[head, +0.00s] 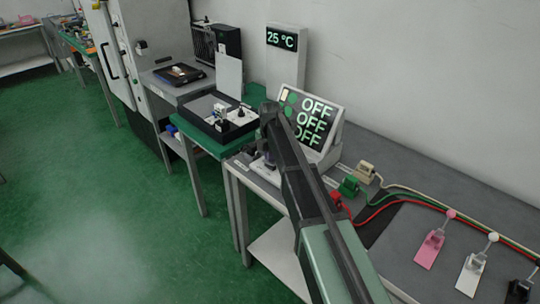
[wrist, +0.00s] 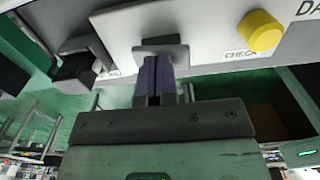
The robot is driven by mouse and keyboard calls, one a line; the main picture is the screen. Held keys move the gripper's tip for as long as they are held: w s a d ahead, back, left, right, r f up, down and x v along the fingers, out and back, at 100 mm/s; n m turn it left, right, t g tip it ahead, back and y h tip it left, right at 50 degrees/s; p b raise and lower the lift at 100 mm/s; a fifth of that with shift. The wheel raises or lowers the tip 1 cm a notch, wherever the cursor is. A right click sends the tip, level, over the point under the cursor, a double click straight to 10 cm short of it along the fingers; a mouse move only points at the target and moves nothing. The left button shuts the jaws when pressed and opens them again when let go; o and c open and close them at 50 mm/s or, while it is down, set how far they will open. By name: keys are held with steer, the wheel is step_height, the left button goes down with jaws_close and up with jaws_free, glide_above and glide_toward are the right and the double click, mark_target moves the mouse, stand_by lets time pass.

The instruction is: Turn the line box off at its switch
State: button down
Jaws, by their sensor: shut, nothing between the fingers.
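My gripper (wrist: 158,66) is shut and empty in the wrist view. Its dark purple fingertips are at a grey square piece (wrist: 160,46) on a pale panel (wrist: 110,30); I cannot tell whether they touch it. A black block-like part (wrist: 78,66) sticks out of the panel to the left. A yellow round knob (wrist: 259,32) is to the right, beside the word CHECK. No label shows which part is the line box's switch.
Red (head: 336,200), green (head: 349,186) and beige (head: 366,171) connectors with cables lie on the grey bench (head: 420,240). Pink (head: 430,248) and white (head: 471,275) tags lie to the right. A black-edged tray (head: 212,125) is on the left table. A wall unit (head: 286,62) reads 25 °C.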

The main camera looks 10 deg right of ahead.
step_height(320, 180, up, 14)
steer(key=w+a+p, duration=0.1)
steer(key=w+p, duration=0.1)
steer(key=p, duration=1.1)
steer(key=shift+w+a+f, duration=0.2)
steer(key=shift+a, duration=0.1)
steer(key=s+d+m, duration=0.1)
steer(key=s+m, duration=2.3)
steer(key=s, duration=0.9)
steer(key=shift+m, duration=0.3)
